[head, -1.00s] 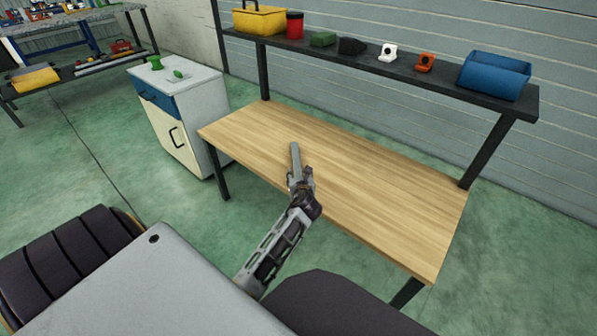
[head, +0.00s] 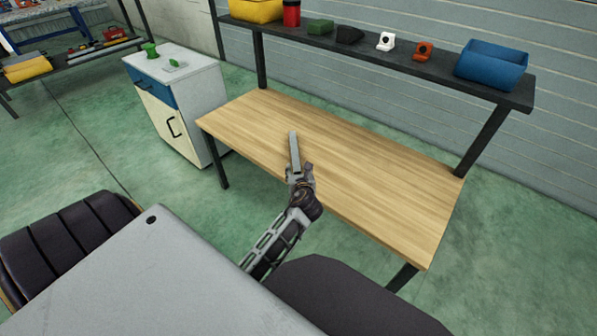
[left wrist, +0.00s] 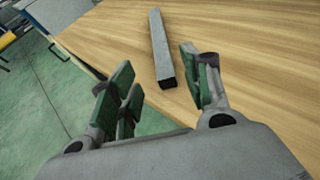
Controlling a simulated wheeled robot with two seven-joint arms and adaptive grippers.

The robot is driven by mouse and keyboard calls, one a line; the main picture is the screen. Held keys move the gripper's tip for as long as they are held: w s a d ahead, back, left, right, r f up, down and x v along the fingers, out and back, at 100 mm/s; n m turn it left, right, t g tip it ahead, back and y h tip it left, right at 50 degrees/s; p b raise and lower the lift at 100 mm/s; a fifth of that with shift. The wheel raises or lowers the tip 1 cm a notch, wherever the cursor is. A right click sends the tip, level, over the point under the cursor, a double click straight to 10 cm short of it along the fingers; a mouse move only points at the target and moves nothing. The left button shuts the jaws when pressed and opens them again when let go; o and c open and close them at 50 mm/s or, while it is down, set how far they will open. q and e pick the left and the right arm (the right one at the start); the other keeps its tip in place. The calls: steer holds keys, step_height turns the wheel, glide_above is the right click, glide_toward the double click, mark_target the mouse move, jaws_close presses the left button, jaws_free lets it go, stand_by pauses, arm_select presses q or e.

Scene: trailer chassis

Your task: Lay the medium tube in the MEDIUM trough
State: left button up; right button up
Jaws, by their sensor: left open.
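A grey square tube (head: 294,150) lies on the wooden workbench near its front edge. In the left wrist view the tube (left wrist: 161,48) runs away from my fingers, its dark open end nearest me. My left gripper (head: 301,173) is at the tube's near end in the head view. In the left wrist view the gripper (left wrist: 158,88) is open, with green pads on either side and nothing held. The tube's end lies just beyond the gap, nearer the right finger. My right gripper is not in view. No trough is in view.
The workbench top (head: 370,190) is otherwise bare. A dark shelf (head: 440,80) behind it carries a yellow bin, a red can, small parts and a blue bin (head: 492,64). A white-and-blue cabinet (head: 178,105) stands left of the bench.

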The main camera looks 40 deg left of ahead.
arm_select(q)
steer(key=s+d+f+n+g+h, duration=0.3)
steer(key=s+d+f+n+h, duration=0.2)
steer(key=s+d+n, duration=0.5)
steer(key=s+d+f+n+g+h, duration=0.4)
steer(key=s+d+n, duration=0.6)
steer(key=s+n, duration=0.4)
steer(key=shift+s+d+f+n+h, duration=0.15)
steer(key=shift+f+n+h, duration=0.45)
steer(key=shift+f+h, duration=0.3)
steer(key=shift+o, duration=0.4)
